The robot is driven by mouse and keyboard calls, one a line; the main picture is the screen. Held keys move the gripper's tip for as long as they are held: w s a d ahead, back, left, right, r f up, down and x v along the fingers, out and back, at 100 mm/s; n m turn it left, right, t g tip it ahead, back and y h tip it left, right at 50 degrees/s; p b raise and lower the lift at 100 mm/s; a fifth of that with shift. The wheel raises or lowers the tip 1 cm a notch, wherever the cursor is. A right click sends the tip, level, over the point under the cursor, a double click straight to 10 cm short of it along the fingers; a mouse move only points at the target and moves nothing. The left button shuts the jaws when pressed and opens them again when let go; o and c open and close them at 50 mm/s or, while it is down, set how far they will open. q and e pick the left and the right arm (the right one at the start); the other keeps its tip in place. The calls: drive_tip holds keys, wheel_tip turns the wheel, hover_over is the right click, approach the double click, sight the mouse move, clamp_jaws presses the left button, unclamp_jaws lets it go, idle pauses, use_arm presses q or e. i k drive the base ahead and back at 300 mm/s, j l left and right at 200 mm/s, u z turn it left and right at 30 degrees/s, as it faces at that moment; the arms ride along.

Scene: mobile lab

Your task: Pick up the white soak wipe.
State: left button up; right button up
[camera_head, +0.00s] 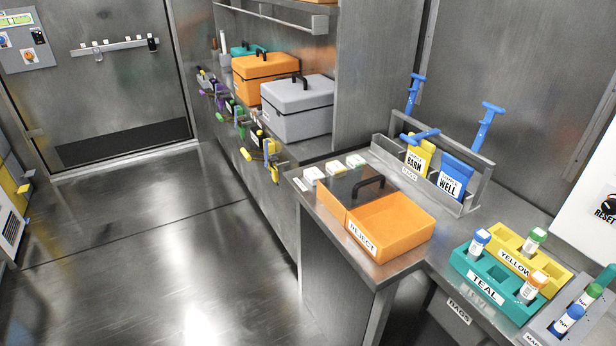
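Three small whitish flat items lie in a row on the steel counter's back-left corner: a left one (313,174), a middle one (335,167) and a right one (356,160). They are too small for me to tell which is the white soak wipe. A small white label (300,184) is on the counter edge beside them. Neither of my grippers is in view.
An orange REJECT box (400,243) with a dark handled cover stands just in front of the items. A steel rack (467,205) holds yellow and blue packets. Teal (468,272) and yellow (555,267) tube racks stand at right. The floor at left is clear.

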sight(311, 175)
drive_tip(key=z, duration=1.9)
drive_tip(key=u, duration=1.9)
drive_tip(key=i+j+z, duration=0.15)
drive_tip(key=i+j, duration=0.2)
drive_tip(key=i+j+z, duration=0.2)
drive_tip(key=j, duration=0.4)
drive_tip(key=i, duration=0.1)
